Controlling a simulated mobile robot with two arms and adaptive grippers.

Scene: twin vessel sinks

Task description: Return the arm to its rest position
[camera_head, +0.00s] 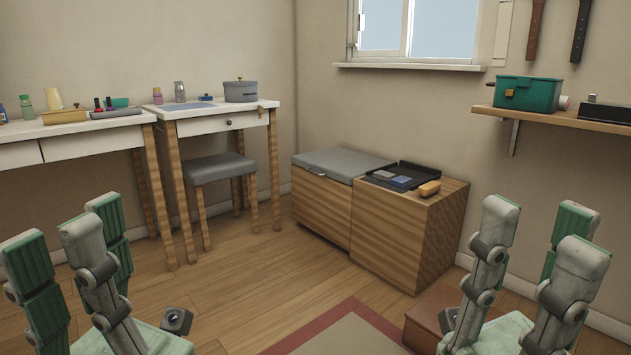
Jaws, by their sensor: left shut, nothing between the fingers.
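My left gripper (66,238) is at the lower left, its green and grey fingers pointing up. It is shut with nothing between its fingers. My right gripper (537,228) is at the lower right, also pointing up. Its fingers stand apart with an empty gap, so it is open. Both grippers are in the near foreground, and neither appears to touch any furniture. Most of both arms is below the picture and hidden.
A white-topped table (130,122) and desk (208,109) line the left wall, with a grey-seated stool (218,168). A wooden cabinet (405,235) stands mid-right, bearing a black tray (428,168). A shelf (560,117) holds a green box (528,95).

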